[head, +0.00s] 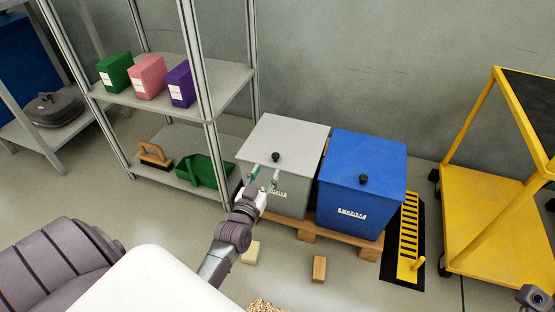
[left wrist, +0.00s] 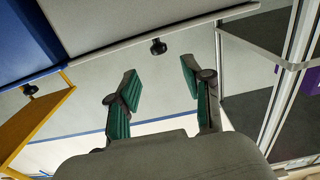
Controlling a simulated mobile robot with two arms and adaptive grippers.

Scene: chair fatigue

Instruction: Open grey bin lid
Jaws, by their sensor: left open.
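The grey bin (head: 290,190) stands on a wooden pallet with its grey lid (head: 290,130) shut. A black knob (head: 276,157) sits near the lid's front edge. It also shows in the left wrist view, where the knob (left wrist: 158,47) appears beyond and between the fingertips. My left gripper (head: 264,175) is at the front of the grey bin, just below the knob in the head view. Its teal-padded fingers are open with nothing between them, apart from the knob.
A blue bin (head: 360,185) with its own black knob stands right beside the grey one. A metal shelf (head: 226,85) with several boxes is at left. A yellow cart (head: 490,215) stands at right. A small wooden block (head: 319,269) lies on the floor in front.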

